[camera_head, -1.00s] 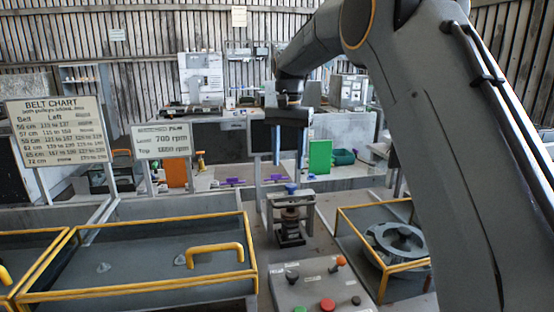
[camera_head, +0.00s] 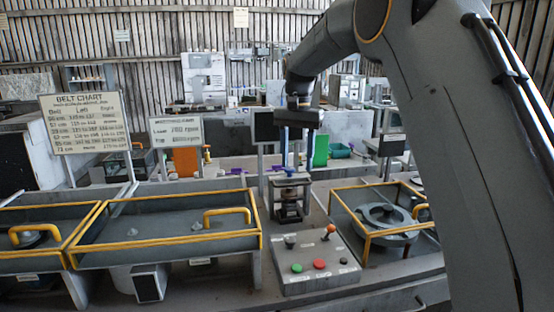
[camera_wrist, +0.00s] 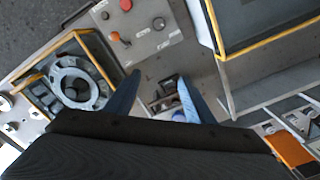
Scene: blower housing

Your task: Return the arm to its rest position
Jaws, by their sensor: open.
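My arm arches in from the right side of the head view, and my gripper (camera_head: 298,148) hangs from it, pointing down above the middle of the bench. In the wrist view my gripper (camera_wrist: 160,98) shows two blue fingers spread apart with nothing held between them. Between and beyond the fingers is a small metal press-like fixture (camera_wrist: 168,90), which also stands below my gripper in the head view (camera_head: 290,198). The gripper appears apart from the fixture.
A control panel (camera_head: 315,262) with buttons and an orange-topped lever sits in front. A yellow-railed frame around a round grey housing (camera_head: 384,218) is at right. Yellow-railed trays (camera_head: 165,232) are at left. A belt chart sign (camera_head: 93,122) and a speed sign (camera_head: 177,132) stand behind.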

